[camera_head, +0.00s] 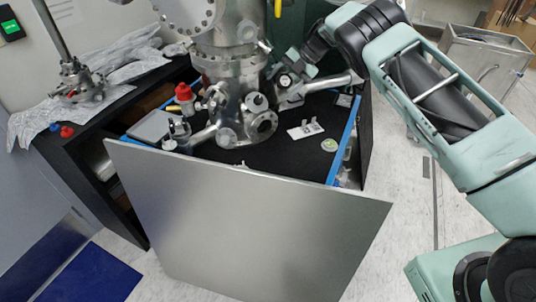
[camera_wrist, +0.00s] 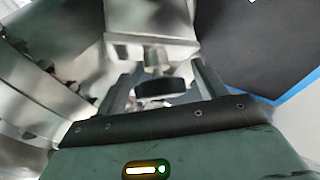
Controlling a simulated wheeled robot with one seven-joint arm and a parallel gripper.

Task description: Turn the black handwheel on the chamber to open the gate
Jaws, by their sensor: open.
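The steel chamber (camera_head: 228,75) stands on the black bench top in the head view. My gripper (camera_head: 286,74) is at its right side, beside a slanted steel tube. In the wrist view my gripper (camera_wrist: 162,80) is open, with one finger on each side of a small black round part, which looks like the handwheel (camera_wrist: 154,91). The handwheel lies between the fingers, in front of a pale metal block (camera_wrist: 150,50). I cannot tell whether either finger touches it. In the head view the wheel is mostly hidden by my gripper.
A large grey panel (camera_head: 245,215) leans across the bench front. A red-capped valve (camera_head: 184,93) and several flanged ports sit around the chamber's base. A small white bracket (camera_head: 305,130) and a round green-marked disc (camera_head: 329,145) lie on the bench top.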

